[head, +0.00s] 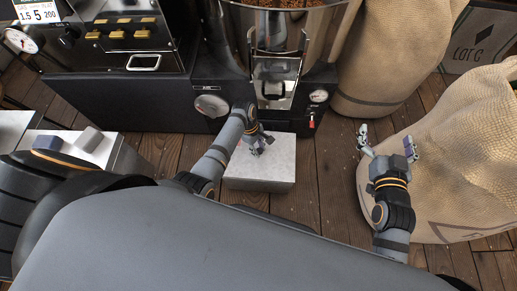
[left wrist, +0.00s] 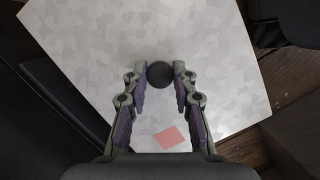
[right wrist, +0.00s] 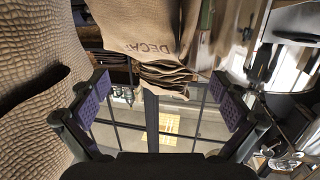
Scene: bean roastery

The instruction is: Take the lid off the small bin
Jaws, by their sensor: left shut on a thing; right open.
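The small bin (head: 262,186) is a low pale metal box on the plank floor, below the roaster in the head view. Its lid (head: 238,169) is a mottled light-grey plate on top; I see no clear gap between the two. In the left wrist view the lid (left wrist: 215,50) fills most of the picture, with a round black knob (left wrist: 160,75) and a pink-red patch. My left gripper (head: 259,145) is shut on the knob, one finger on each side. My right gripper (head: 388,143) is open and empty, beside a burlap sack.
The black roaster base (head: 150,100) stands close behind the bin. A large burlap sack (head: 455,160) is at the right, another (head: 385,60) behind. A metal bench (head: 115,155) with small blocks is at the left. Bare floor (head: 325,180) lies right of the bin.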

